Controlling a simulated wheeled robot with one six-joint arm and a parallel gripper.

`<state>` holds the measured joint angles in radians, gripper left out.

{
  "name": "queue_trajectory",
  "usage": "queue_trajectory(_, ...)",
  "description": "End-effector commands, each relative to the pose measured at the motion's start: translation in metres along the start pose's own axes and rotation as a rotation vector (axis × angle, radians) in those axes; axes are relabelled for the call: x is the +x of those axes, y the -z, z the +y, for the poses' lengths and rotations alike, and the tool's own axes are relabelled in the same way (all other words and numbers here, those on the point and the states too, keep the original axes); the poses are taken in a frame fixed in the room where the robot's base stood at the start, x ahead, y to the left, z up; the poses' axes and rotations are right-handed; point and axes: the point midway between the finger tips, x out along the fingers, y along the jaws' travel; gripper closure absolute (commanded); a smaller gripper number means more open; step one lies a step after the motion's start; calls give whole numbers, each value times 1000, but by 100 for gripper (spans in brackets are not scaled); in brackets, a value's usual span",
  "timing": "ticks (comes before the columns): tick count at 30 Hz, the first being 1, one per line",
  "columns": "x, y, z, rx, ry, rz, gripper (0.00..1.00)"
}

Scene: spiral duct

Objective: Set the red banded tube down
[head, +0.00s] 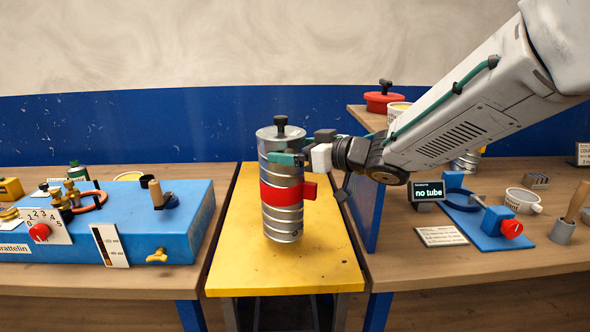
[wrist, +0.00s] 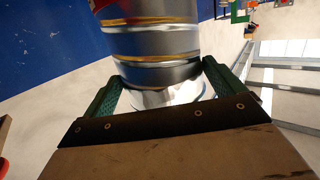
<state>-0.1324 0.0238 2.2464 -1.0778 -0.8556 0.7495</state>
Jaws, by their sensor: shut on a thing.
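The red banded tube (head: 281,217) is a silver ribbed cylinder with a black knob on top and a red band with a side block round its middle. In the head view it stands upright over the yellow bench top (head: 240,268). I cannot tell whether its base touches the bench. My gripper (head: 287,158) comes from the right and is shut on the tube above the red band. In the wrist view the green fingers lie on either side of the tube (wrist: 155,45), with part of the red band at the top edge. The far finger is mostly hidden in the head view.
A blue box (head: 180,225) with a dial and fittings stands on the left bench. A blue upright panel (head: 368,215) borders the yellow bench on the right. Beyond it are a "no tube" display (head: 427,191), a blue clamp stand (head: 490,235) and a white cup (head: 522,201).

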Motion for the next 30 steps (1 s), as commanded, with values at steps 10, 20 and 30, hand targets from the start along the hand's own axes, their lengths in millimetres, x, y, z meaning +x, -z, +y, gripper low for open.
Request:
queue_trajectory(10, 5, -37, 0, 0, -1, 1, 60)
queue_trajectory(20, 6, -38, 0, -1, -1, 2, 60)
queue_trajectory(30, 6, -39, 0, -1, -1, 0, 0)
